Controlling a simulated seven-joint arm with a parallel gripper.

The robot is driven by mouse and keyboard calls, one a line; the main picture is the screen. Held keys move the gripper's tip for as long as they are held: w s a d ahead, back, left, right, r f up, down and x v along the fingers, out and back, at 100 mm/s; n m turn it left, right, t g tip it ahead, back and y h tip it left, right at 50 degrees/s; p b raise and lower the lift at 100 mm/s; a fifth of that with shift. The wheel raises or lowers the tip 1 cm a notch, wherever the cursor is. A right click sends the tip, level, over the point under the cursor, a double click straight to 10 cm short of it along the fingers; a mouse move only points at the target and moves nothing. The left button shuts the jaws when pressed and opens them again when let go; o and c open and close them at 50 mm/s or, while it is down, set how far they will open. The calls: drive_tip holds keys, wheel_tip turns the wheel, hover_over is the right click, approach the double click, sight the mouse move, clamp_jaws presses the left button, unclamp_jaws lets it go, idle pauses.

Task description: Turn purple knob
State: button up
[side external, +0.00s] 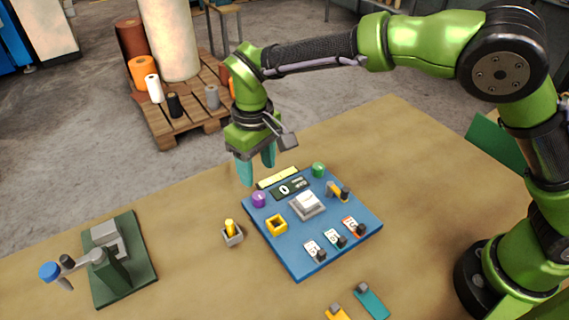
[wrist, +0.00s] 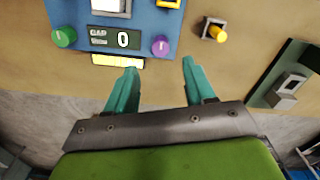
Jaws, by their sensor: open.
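The purple knob (side external: 259,199) sits at the left corner of the blue panel (side external: 300,268), beside a small display (side external: 290,188) reading 0. In the wrist view my gripper (wrist: 160,72) is open and empty.
A green knob (side external: 318,169), a yellow square socket (side external: 276,225), a white button (side external: 307,203) and several switches share the panel. A grey holder with a yellow peg (side external: 231,231) stands left of it. A dark green press (side external: 112,265) is further left. Table between is clear.

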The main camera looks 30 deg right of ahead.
sight(260, 196)
wheel_tip(260, 196, down, 8)
drive_tip(key=shift+f, duration=0.1)
idle(0.4)
clamp_jaws()
